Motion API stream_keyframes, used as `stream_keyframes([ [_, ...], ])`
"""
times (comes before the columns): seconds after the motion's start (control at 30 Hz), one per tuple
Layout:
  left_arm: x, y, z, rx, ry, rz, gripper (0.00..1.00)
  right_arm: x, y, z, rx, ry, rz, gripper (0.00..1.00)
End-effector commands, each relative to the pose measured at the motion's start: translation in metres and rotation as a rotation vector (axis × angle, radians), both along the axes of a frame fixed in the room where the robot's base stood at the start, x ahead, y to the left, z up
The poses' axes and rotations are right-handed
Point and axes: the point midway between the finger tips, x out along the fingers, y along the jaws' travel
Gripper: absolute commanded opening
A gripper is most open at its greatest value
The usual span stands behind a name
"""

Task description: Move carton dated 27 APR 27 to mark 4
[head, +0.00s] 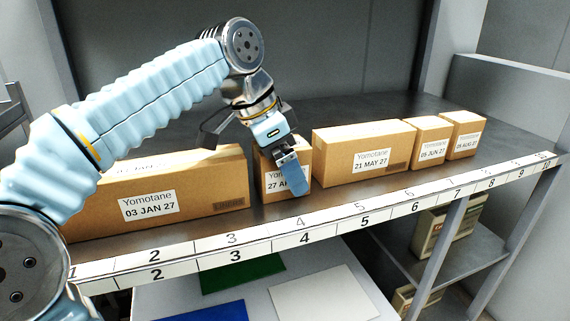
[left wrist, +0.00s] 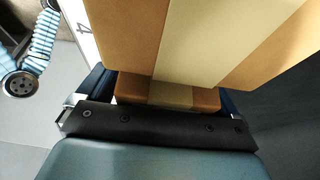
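The carton dated 27 APR 27 (head: 270,181) stands on the shelf between the 03 JAN 27 and 21 MAY 27 cartons, behind the strip between marks 3 and 4. My left gripper (head: 256,148) reaches down over it, one blue finger in front of its label, hiding part of the date. In the left wrist view, a taped carton top (left wrist: 170,95) lies between the two spread fingers of the left gripper (left wrist: 165,98); whether they press on it is unclear. Mark 4 (head: 305,239) is on the front strip, right of the carton's front. My right gripper is out of view.
The 03 JAN 27 carton (head: 190,195) is close on the left, the 21 MAY 27 carton (head: 345,160) close on the right. The 05 JUN 27 (head: 430,152) and 05 AUG 27 (head: 466,144) cartons stand farther right. Shelf behind the row is bare.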

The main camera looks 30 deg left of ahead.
Motion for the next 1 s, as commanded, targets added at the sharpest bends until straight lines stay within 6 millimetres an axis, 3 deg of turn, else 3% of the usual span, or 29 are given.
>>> stream_keyframes([
  [0.3,-0.001,0.001,0.009,0.0,-0.001,0.0,0.94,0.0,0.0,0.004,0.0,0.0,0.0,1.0],
  [0.7,-0.026,0.022,0.09,0.0,-0.003,0.0,0.94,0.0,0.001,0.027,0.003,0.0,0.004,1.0],
  [0.83,-0.031,0.027,0.107,0.0,-0.002,-0.001,0.94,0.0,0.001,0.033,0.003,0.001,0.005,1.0],
  [1.0,-0.035,0.03,0.114,0.0,0.0,-0.001,0.94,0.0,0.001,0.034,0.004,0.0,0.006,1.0],
])
